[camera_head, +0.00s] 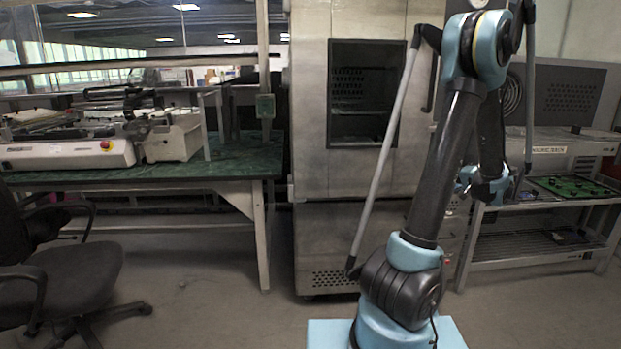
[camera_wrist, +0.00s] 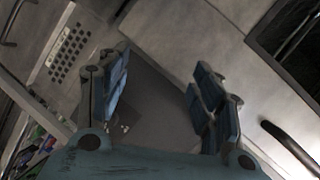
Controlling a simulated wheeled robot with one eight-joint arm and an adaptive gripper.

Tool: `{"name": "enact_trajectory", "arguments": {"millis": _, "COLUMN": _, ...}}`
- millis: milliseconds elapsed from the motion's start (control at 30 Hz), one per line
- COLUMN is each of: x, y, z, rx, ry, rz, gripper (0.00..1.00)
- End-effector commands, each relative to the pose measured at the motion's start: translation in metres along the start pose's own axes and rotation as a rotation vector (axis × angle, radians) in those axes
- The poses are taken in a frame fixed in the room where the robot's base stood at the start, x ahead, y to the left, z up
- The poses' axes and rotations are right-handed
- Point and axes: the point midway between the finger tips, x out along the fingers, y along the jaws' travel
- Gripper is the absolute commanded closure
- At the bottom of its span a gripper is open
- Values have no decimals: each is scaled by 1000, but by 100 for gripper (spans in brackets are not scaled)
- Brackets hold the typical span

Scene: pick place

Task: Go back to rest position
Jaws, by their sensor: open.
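My gripper (camera_wrist: 160,98) shows in the wrist view with its two blue-padded fingers spread apart. Nothing is between the fingers. Behind them is a grey panel of a cabinet or machine, seen tilted. In the head view my arm rises from its light blue base at the lower middle and bends at a high elbow. The forearm hangs down behind the upper arm, toward the right.
A tall cabinet (camera_head: 310,130) with a dark window stands behind my arm. A shelf rack (camera_head: 530,262) with green boards (camera_head: 570,187) is at right. A green-topped workbench (camera_head: 225,165) carries a white machine (camera_head: 80,152) at left. An office chair (camera_head: 70,275) stands front left. Floor between is clear.

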Motion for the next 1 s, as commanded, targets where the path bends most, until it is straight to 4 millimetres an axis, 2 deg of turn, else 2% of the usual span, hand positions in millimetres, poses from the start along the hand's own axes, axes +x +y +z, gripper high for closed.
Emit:
{"name": "enact_trajectory", "arguments": {"millis": 33, "x": 6, "y": -14, "z": 17, "rx": -12, "ry": -35, "rz": 17, "gripper": 40}}
{"name": "enact_trajectory", "arguments": {"millis": 200, "x": 16, "y": -47, "z": 70, "rx": -54, "ry": -138, "rz": 85, "gripper": 40}}
{"name": "enact_trajectory", "arguments": {"millis": 467, "x": 16, "y": -84, "z": 153, "rx": -131, "ry": -286, "rz": 192, "gripper": 40}}
{"name": "enact_trajectory", "arguments": {"millis": 700, "x": -1, "y": -104, "z": 228, "rx": -214, "ry": -407, "rz": 291, "gripper": 40}}
{"name": "enact_trajectory", "arguments": {"millis": 1000, "x": -38, "y": -110, "z": 313, "rx": -337, "ry": -538, "rz": 417, "gripper": 40}}
